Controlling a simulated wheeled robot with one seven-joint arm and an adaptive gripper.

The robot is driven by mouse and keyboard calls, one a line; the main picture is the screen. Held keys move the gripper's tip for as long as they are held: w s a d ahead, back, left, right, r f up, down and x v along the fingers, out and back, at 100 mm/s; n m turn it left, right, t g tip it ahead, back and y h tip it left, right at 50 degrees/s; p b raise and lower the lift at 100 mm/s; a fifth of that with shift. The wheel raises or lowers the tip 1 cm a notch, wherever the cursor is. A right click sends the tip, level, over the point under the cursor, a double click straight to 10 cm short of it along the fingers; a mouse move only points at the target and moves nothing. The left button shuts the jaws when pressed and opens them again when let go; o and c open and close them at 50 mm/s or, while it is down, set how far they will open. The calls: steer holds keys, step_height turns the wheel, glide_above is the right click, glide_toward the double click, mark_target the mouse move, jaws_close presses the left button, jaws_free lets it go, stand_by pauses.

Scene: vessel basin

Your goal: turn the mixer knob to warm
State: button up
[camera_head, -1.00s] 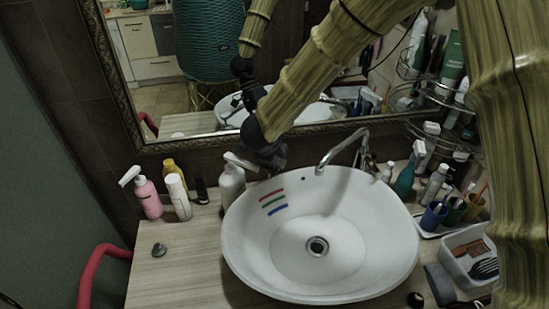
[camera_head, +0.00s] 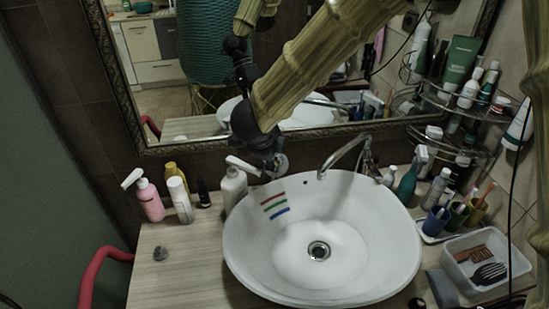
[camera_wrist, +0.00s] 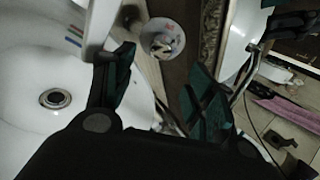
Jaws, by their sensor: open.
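A round pale disc with reddish marks and a darker raised centre, apparently the mixer knob (camera_wrist: 163,38), shows in the wrist view between the basin and the mirror frame. In the head view, a small grey round part (camera_head: 281,165) beside my gripper (camera_head: 266,158) looks like the same knob, partly hidden. In the wrist view my gripper (camera_wrist: 160,60) is open, its dark fingers spread on either side of the knob's direction. Contact cannot be made out. The white basin (camera_head: 378,225) carries red, green and blue stripes (camera_head: 274,205). The curved metal faucet (camera_head: 345,150) stands right of my gripper.
A white pump bottle (camera_head: 234,187) stands close left of my gripper. Pink (camera_head: 150,200) and white (camera_head: 179,203) bottles stand farther left. The framed mirror (camera_head: 200,60) is close behind. Cups and a white tray (camera_head: 465,290) crowd the right side.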

steer(key=shift+v, duration=1.55)
steer(key=shift+r, duration=0.1)
